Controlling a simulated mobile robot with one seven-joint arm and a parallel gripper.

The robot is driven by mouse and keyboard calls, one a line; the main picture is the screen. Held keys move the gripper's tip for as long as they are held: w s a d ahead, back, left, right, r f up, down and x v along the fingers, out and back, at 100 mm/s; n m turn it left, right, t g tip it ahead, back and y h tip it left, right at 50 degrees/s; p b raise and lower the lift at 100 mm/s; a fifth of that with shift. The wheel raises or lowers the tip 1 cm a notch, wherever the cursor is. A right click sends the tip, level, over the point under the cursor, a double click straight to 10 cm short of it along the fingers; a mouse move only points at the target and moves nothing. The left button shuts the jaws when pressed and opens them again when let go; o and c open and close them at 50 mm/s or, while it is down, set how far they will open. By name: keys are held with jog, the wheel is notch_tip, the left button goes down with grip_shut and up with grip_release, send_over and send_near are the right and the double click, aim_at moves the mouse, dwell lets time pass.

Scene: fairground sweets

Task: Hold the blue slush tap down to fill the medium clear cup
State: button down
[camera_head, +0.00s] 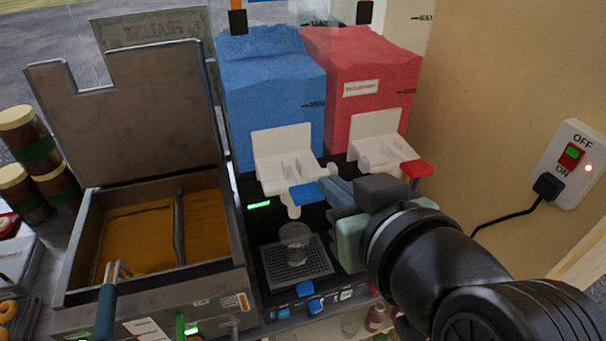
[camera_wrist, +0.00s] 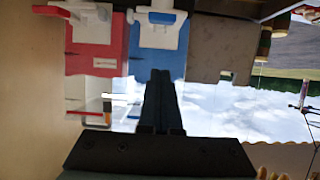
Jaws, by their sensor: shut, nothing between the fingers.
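The blue slush tap (camera_head: 309,194) is a blue lever on a white spout block below the blue slush tank (camera_head: 270,95). It also shows at the top of the wrist view (camera_wrist: 162,17). A clear cup (camera_head: 295,236) stands upright on the drip tray (camera_head: 318,268) below the blue tap; no blue slush shows in it. My gripper (camera_head: 332,188) is shut and empty, with its fingertips just right of the blue lever; I cannot tell whether they touch it. In the wrist view the closed fingers (camera_wrist: 160,85) point toward the blue tank.
A red slush tank (camera_head: 365,85) with a red tap (camera_head: 417,169) stands to the right. A fryer (camera_head: 170,240) with its lid up is at the left. A wall switch (camera_head: 572,155) with a plugged-in cable is at the right. Several brown jars (camera_head: 27,140) stand far left.

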jog(key=shift+w, duration=0.1)
jog(key=p, duration=0.2)
send_over(311, 195)
jog(key=s, duration=0.1)
notch_tip(311, 195, down, 3)
notch_tip(311, 195, down, 4)
jog(key=shift+w+a+r+p, duration=0.1)
jog(key=shift+a+r+p, duration=0.1)
jog(key=shift+p, duration=0.4)
jog(key=shift+d+f, duration=0.15)
jog(key=shift+f, duration=0.6)
jog(key=shift+s+f, duration=0.1)
jog(key=shift+s, duration=0.1)
jog(key=shift+f+b, duration=0.15)
jog(key=shift+b, duration=0.35)
jog(key=shift+f+t+b, duration=0.15)
jog(key=shift+t+b, duration=0.15)
jog(key=shift+b, duration=0.25)
